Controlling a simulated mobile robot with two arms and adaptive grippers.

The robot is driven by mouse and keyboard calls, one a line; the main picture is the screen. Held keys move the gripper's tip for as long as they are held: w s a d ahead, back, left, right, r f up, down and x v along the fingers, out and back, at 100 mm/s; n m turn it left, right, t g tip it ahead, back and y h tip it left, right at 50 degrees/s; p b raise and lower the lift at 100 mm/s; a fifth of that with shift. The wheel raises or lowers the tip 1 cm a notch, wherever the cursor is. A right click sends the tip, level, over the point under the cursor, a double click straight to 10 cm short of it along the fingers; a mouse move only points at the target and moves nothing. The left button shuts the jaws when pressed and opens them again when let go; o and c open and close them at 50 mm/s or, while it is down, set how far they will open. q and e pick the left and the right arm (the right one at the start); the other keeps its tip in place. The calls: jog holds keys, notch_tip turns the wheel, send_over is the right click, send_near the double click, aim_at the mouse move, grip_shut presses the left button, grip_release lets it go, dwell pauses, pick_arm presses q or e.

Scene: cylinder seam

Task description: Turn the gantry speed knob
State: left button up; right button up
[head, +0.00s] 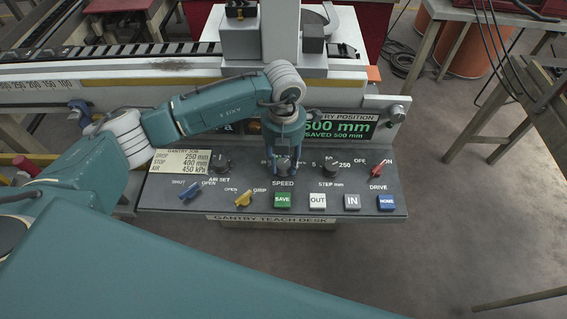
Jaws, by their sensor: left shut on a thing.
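The gantry speed knob (283,170) is on the sloped grey panel of the gantry teach desk (270,219), just above the label SPEED. My left gripper (283,166) reaches down over it from above and is shut on it. The fingers and wrist hide most of the knob, so I cannot read its pointer. The arm comes in from the left and crosses over the panel's upper part. My right gripper is not in view.
Close by are the AIR SET knob (220,162), the STEP knob (331,167), the red drive switch (377,170), a blue lever (190,192) and a yellow lever (243,199). Several buttons line the front edge, including green SAVE (283,201).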

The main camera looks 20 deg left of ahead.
aim_at(284, 164)
pick_arm(q)
jog(key=n+b, duration=0.2)
jog(key=n, duration=0.4)
jog(key=n+b, duration=0.1)
jog(key=n, duration=0.4)
jog(key=shift+w+r, duration=0.1)
jog(key=shift+n, duration=0.4)
jog(key=o, duration=1.2)
jog(key=shift+c, duration=0.2)
notch_tip(284, 164, up, 12)
